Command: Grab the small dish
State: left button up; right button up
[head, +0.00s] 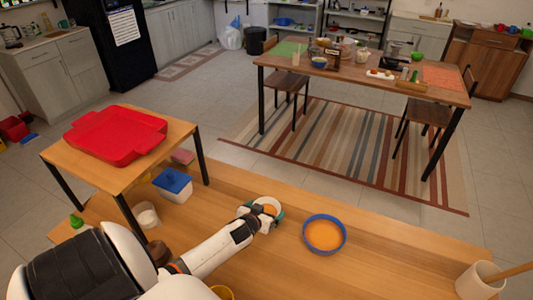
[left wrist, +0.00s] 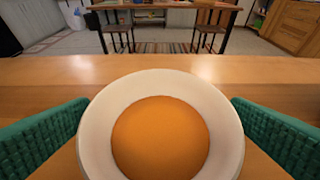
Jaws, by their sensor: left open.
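The small dish (head: 269,209) is white with orange contents and sits on the wooden table, partly hidden by my left gripper in the head view. In the left wrist view the small dish (left wrist: 90,140) fills the middle. My left gripper (head: 264,214) reaches it from the left. Its green finger pads (left wrist: 160,135) stand open, one on each side of the dish, and the dish lies between them. A thin gap seems to show at the pads, but contact is hard to judge. My right gripper is not in view.
A blue bowl (head: 343,245) with orange contents stands just right of the dish. A blue-lidded white container (head: 173,186) and a raised stand with a red tray (head: 117,137) are at left. A white crock (head: 478,284) stands at far right. The table between bowl and crock is clear.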

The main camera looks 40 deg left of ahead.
pick_arm(q)
jog(key=c, duration=0.8)
jog(key=shift+r, duration=0.1)
